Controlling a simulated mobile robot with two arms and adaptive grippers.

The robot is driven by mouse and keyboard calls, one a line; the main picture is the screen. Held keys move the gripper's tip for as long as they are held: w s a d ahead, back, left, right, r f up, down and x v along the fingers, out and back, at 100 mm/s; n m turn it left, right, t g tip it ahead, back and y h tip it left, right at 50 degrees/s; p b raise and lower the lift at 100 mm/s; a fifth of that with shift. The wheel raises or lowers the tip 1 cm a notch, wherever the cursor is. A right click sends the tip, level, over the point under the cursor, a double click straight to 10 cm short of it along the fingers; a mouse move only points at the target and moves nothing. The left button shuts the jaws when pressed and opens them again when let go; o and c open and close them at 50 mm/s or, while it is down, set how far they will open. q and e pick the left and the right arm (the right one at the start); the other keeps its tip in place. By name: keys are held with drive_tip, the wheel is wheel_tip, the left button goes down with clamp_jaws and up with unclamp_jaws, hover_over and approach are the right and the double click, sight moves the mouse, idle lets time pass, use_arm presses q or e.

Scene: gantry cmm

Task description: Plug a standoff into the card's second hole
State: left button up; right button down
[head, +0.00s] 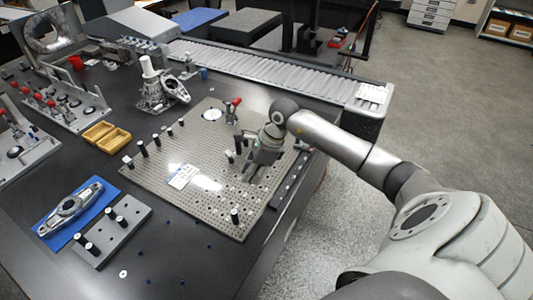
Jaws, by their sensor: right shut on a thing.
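My right gripper (252,175) reaches in from the right, pointing down low over the right part of the perforated grey plate (213,170). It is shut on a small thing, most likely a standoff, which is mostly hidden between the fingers. I cannot tell whether its lower end is in a hole. A white card (183,176) lies flat on the plate, left of the gripper; its print is too small to read. Several black standoffs with white tops stand in a slanting row on the plate, one of them here (143,148). Another standoff (235,215) stands near the front corner. My left gripper is out of view.
A grey block with several standoffs (118,228) and a blue mat with a metal part (70,208) are at front left. Yellow bins (107,136) stand left of the plate. A red-handled clamp (231,112) stands behind the gripper. A roller conveyor (265,72) runs along the back.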

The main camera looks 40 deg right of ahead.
sight(252, 186)
drive_tip(key=shift+d, duration=0.15)
drive_tip(key=shift+w+a+f, duration=0.1)
drive_tip(key=shift+a+f, duration=0.2)
drive_tip(key=shift+a, duration=0.05)
drive_tip(key=shift+f+b, duration=0.25)
drive_tip(key=shift+b, duration=0.15)
drive_tip(key=shift+f, duration=0.3)
drive_tip(key=shift+d+f+b, duration=0.15)
drive_tip(key=shift+f+b, duration=0.35)
drive_tip(key=shift+f, duration=0.05)
drive_tip(key=shift+f+b, duration=0.65)
drive_tip(key=shift+f, duration=0.55)
drive_tip(key=shift+f+b, duration=0.55)
drive_tip(key=shift+f, duration=0.35)
drive_tip(key=shift+r, duration=0.2)
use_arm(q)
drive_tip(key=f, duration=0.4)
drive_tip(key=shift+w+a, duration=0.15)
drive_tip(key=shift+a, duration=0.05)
